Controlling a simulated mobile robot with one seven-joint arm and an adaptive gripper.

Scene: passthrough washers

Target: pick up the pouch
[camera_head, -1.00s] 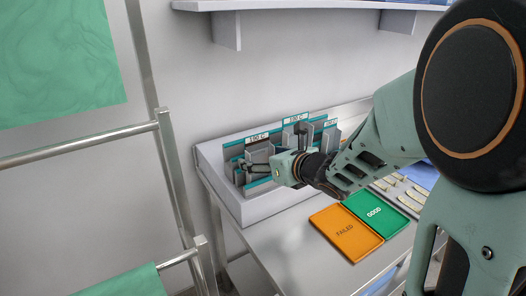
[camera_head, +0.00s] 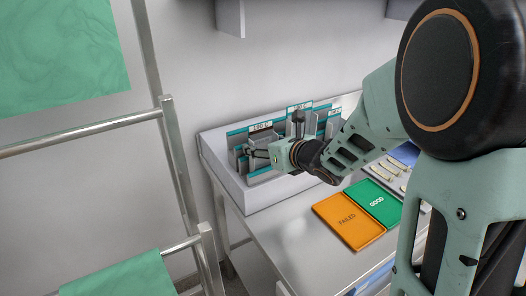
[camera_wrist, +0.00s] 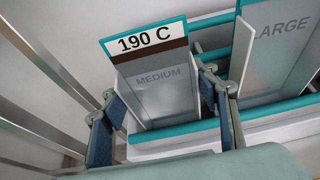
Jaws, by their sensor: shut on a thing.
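The pouch (camera_wrist: 158,85) is a grey, flat packet with a teal edge, a "190 C" label, a dark brown stripe and the word MEDIUM. In the wrist view it stands upright between the two fingers of my gripper (camera_wrist: 160,112), which is shut on it from both sides.
A pouch marked LARGE (camera_wrist: 285,45) stands close on the right. An orange FAILED tray (camera_head: 348,237) and a green GOOD tray (camera_head: 385,210) lie on the metal table (camera_head: 290,240). A metal rail frame (camera_head: 175,150) stands at the left.

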